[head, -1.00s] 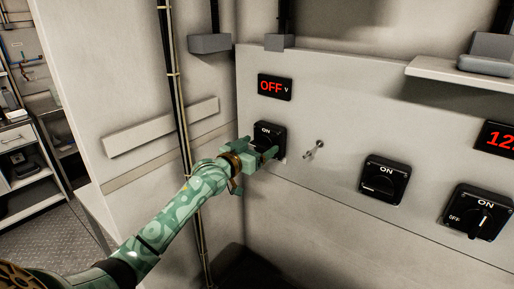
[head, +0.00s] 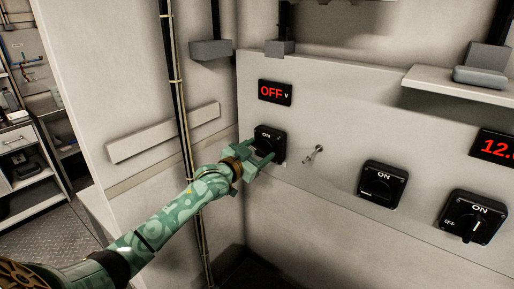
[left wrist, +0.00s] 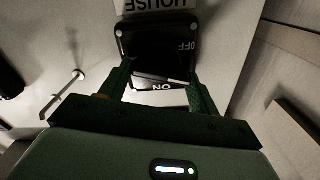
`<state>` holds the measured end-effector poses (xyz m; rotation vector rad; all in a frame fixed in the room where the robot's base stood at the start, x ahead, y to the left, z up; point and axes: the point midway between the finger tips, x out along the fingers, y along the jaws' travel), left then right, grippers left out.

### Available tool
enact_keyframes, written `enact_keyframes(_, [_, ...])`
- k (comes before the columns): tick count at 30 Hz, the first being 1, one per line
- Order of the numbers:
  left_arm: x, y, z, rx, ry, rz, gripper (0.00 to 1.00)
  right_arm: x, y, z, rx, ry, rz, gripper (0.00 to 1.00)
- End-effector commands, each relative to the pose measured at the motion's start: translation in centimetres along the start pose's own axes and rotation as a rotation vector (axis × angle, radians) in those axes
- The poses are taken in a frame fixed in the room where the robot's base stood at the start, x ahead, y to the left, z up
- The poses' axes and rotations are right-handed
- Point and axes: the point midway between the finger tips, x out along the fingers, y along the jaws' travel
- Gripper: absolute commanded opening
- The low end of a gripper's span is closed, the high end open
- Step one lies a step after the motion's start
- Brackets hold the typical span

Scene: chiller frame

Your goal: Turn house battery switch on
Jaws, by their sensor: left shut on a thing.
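The house battery switch (head: 265,133) is a black square rotary switch on the pale panel, marked ON at its top. In the left wrist view the HOUSE label (left wrist: 162,5) shows upside down beside the switch plate (left wrist: 133,42), with OFF and ON markings. My left gripper (head: 265,154) is at this switch, and its two fingers (left wrist: 161,85) are shut on the dark knob from both sides. The knob is mostly hidden by the gripper in the head view. The red display (head: 275,92) above it reads OFF. My right gripper is not in view.
A small metal toggle (head: 314,154) sticks out right of the house switch. Two more black rotary switches (head: 382,184) (head: 472,217) are farther right. A second red display (head: 497,146) and a shelf (head: 455,84) are at the right. A cable run (head: 179,110) stands left.

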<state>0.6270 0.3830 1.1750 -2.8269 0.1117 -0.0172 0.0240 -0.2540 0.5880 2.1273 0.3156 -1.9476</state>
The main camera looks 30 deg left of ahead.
Motion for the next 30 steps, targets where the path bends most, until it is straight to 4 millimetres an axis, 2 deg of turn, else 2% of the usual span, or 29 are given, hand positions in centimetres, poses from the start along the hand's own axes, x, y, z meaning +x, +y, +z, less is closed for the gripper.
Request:
enact_keyframes(1, [0.0,-0.1,-0.3,0.043,-0.001,0.0,0.39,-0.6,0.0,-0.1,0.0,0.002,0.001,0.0])
enact_keyframes(12, [0.0,0.1,-0.3,0.395,0.0,0.0,0.39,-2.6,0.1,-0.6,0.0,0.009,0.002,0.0])
enact_keyframes(30, [0.0,0.5,0.0,0.955,0.001,0.0,0.39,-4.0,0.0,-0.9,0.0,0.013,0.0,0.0])
